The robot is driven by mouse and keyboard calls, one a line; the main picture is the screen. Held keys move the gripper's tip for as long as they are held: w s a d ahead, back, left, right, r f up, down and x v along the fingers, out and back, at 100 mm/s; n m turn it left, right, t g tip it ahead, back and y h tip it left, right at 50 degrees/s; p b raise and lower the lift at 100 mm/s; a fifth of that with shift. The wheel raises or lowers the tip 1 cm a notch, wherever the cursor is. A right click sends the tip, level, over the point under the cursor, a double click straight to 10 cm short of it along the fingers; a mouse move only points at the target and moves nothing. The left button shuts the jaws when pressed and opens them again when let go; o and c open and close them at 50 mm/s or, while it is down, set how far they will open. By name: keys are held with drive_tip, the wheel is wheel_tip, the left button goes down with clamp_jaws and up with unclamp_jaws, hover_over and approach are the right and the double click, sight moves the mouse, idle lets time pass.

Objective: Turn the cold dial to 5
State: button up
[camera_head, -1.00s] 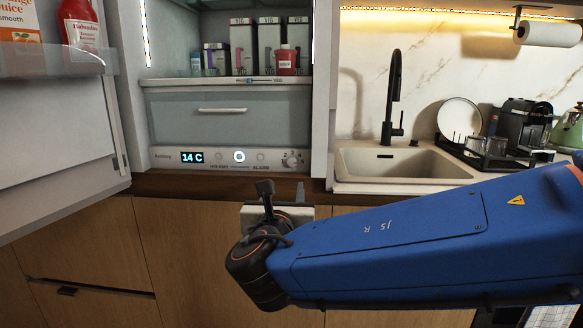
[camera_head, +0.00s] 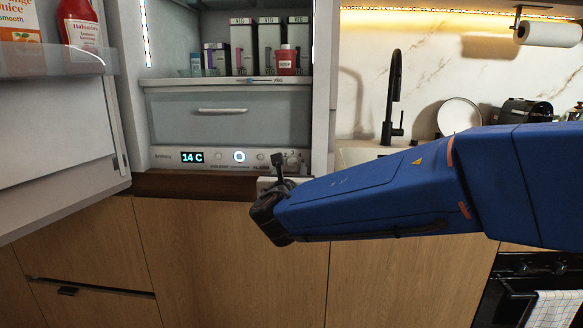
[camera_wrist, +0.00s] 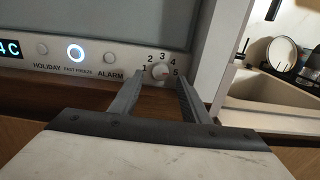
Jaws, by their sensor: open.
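The cold dial (camera_wrist: 161,71) is a small white knob at the right end of the fridge's control panel, with the numbers 1 to 5 around it. In the wrist view it lies just beyond the fingertips of my gripper (camera_wrist: 164,90), between their lines. My gripper is open and empty, one finger to each side below the dial. In the head view the dial (camera_head: 292,160) is partly hidden by my gripper (camera_head: 283,168). Which number the dial points at is too small to tell.
The fridge door (camera_head: 55,135) stands open at the left. Above the panel is a grey drawer (camera_head: 228,118) and a shelf with cartons and a red bottle (camera_head: 287,60). The sink (camera_wrist: 265,90) and tap (camera_head: 393,95) lie to the right, beyond the fridge's side wall.

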sight(292, 164)
drive_tip(key=shift+w+d, duration=0.1)
drive_tip(key=shift+w, duration=1.4)
drive_tip(key=c, duration=1)
drive_tip(key=shift+m, duration=0.7)
drive_tip(key=shift+c, duration=0.2)
drive_tip(key=o, duration=1)
drive_tip(key=shift+o, duration=0.2)
